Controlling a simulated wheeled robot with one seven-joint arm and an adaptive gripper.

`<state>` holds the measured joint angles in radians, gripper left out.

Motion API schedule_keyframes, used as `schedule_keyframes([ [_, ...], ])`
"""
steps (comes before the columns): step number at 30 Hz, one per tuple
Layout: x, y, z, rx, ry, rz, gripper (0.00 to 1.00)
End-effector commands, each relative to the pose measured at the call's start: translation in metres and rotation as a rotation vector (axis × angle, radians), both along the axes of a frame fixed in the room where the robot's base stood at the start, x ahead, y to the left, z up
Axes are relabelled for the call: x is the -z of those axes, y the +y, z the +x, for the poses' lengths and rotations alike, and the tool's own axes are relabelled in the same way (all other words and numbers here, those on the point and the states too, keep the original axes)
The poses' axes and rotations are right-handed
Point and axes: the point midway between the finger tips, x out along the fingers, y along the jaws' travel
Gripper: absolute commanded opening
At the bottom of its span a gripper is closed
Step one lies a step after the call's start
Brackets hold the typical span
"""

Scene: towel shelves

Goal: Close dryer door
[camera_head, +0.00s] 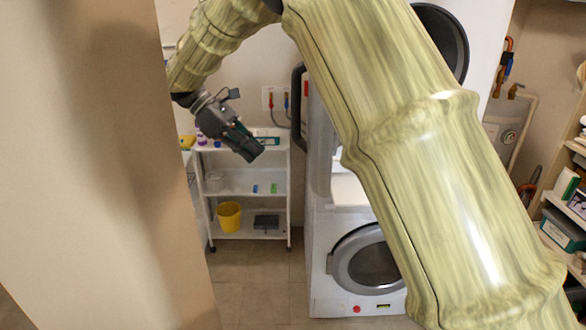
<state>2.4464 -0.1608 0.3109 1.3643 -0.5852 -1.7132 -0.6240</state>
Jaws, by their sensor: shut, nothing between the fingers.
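A stack of white and grey machines stands at centre, partly hidden behind my arm. The lower machine (322,287) has a round grey door (343,270), which looks shut. Higher up, a dark round rim (457,40) shows to the right of my arm. A dark curved piece (297,105) stands out at the left side of the stack; it may be a door seen edge-on, but I cannot tell. My gripper (255,152) is shut and empty, pointing down and right, to the left of this dark piece and apart from it in the picture.
A white shelf cart (232,182) with small bottles and a yellow bucket (229,217) appears behind and below my gripper. A beige wall or panel (85,180) fills the left. Shelves (566,255) with boxes stand at the far right. Some tiled floor (262,285) is bare.

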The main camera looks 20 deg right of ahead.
Motion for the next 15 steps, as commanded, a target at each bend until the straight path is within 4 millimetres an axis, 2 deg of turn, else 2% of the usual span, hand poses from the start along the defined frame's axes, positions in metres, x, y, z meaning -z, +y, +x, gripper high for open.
schedule_keyframes([
  [2,-0.009,0.0,-0.001,0.0,0.002,-0.009,0.0],
  [5,-0.009,-0.004,-0.003,0.001,0.006,-0.013,0.0],
  [15,0.024,-0.036,-0.02,0.002,0.008,-0.011,0.0],
])
